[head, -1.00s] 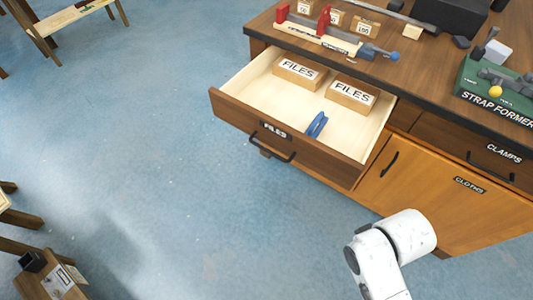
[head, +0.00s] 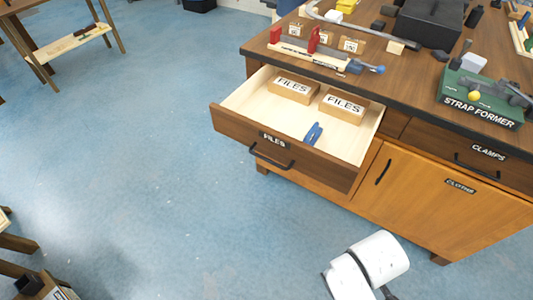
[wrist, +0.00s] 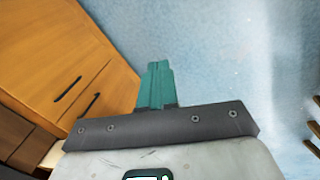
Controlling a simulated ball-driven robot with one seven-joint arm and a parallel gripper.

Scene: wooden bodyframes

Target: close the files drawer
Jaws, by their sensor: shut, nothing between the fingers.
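The files drawer (head: 262,140), with a dark wood front and a black bar handle (head: 270,157), stands pulled out from the workbench in the head view. Inside it lie two wooden boxes labelled FILES, one at the back left (head: 292,86) and one at the right (head: 343,106), and a blue tool (head: 313,134). My gripper (wrist: 157,68) shows in the wrist view, its teal fingers shut and empty, with blue floor behind them. In the head view only a white part of my arm shows at the bottom, in front of the cabinet; the fingers are out of sight there.
Right of the drawer are a shut clamps drawer (head: 475,152) and a shut cloths cupboard door (head: 430,198). The benchtop (head: 410,85) holds a green strap former (head: 480,100) and other tools. The floor (head: 150,150) left of the drawer is clear.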

